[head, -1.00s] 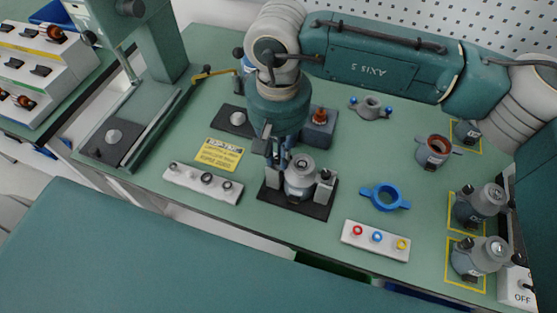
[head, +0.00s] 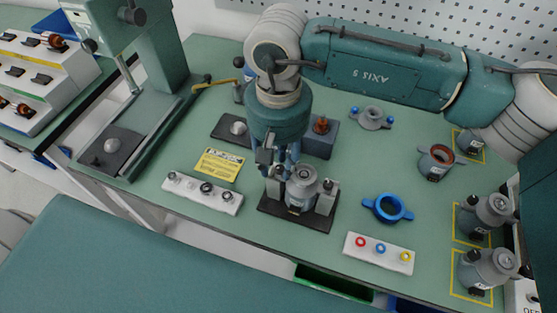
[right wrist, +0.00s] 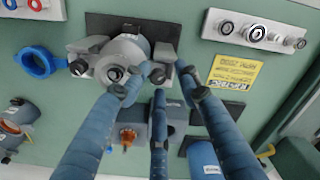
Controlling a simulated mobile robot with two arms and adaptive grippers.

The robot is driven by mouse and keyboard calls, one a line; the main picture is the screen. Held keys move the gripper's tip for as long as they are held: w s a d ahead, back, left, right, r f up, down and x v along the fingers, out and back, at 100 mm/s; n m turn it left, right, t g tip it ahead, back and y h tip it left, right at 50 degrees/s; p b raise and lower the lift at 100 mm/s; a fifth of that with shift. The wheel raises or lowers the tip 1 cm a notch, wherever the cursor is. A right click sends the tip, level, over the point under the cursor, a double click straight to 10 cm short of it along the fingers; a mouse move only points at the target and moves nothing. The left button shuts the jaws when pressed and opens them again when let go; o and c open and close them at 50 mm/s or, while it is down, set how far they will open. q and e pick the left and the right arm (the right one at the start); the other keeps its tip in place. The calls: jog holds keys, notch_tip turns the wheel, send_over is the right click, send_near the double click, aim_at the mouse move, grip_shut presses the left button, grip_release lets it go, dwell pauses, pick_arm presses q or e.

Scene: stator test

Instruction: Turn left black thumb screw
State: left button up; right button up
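The fixture is a black base plate (head: 270,208) with a grey stator housing (head: 301,188) between two grey posts. The right black thumb screw (head: 329,184) stands on the right post; it also shows at the left in the right wrist view (right wrist: 78,67). My right gripper (head: 283,172) points down over the left post and hides the left thumb screw in the head view. In the right wrist view the left black thumb screw (right wrist: 157,75) sits between the spread blue fingers of the gripper (right wrist: 158,82). I cannot tell whether they touch it. My left gripper is out of view.
A blue ring (head: 388,208) and a white strip with coloured rings (head: 379,253) lie to the right. A white strip of sockets (head: 203,193) and a yellow label (head: 219,164) lie to the left. A grey block (head: 321,142) stands close behind the gripper.

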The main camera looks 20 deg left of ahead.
aim_at(279, 167)
jog(key=shift+d+r, duration=0.1)
notch_tip(279, 167, up, 8)
jog(key=shift+f, duration=0.1)
dwell(0.4)
